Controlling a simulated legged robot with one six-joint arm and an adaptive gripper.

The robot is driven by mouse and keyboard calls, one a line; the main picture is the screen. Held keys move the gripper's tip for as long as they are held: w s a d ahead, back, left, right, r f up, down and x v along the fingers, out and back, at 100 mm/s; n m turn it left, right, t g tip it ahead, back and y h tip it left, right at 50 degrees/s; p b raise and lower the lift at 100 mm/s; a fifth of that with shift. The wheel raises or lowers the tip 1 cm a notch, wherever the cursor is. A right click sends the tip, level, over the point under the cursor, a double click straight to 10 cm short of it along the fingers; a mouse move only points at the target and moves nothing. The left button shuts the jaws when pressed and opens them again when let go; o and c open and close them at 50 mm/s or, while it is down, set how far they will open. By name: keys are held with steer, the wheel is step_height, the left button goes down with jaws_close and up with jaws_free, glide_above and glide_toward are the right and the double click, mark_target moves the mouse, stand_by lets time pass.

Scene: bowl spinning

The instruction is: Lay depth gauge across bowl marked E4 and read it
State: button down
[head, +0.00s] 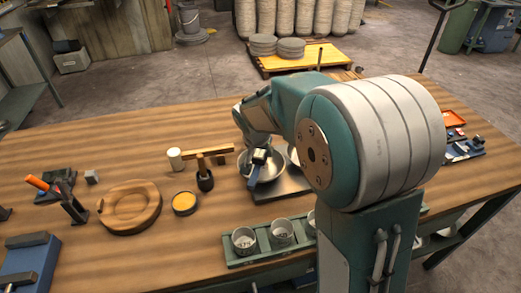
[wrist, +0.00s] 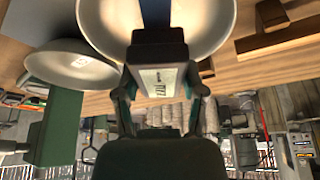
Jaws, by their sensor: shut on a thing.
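My gripper (wrist: 159,95) is shut on the depth gauge (wrist: 158,78), a dark block with a pale marked face that I cannot read and a blue strip. In the wrist view the gauge is in front of a metal bowl (wrist: 212,22); contact with the rim is unclear. In the head view the blue gauge (head: 258,157) is over the left metal bowl (head: 274,172). A second bowl (head: 292,153) is partly hidden by my arm; it also shows in the wrist view (wrist: 75,66) with a white label inside. No E4 mark is legible.
A green rack (head: 232,262) with several cups is in front. The bowls stand on a dark plate (head: 283,190).

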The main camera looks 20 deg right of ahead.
steer(key=shift+f, duration=0.1)
stand_by(0.3)
steer(key=shift+c, duration=0.4)
jaws_free()
steer(key=v, duration=1.2)
steer(key=shift+a+f, duration=0.1)
steer(key=s+d+n+t+y, duration=0.1)
steer(key=s+n, duration=0.5)
steer(key=s, duration=1.7)
steer(key=shift+s+d+r+t+y, duration=0.2)
steer(key=shift+d+r+t+y, duration=0.1)
steer(key=shift+d+r+y, duration=0.25)
steer(key=shift+d, duration=0.15)
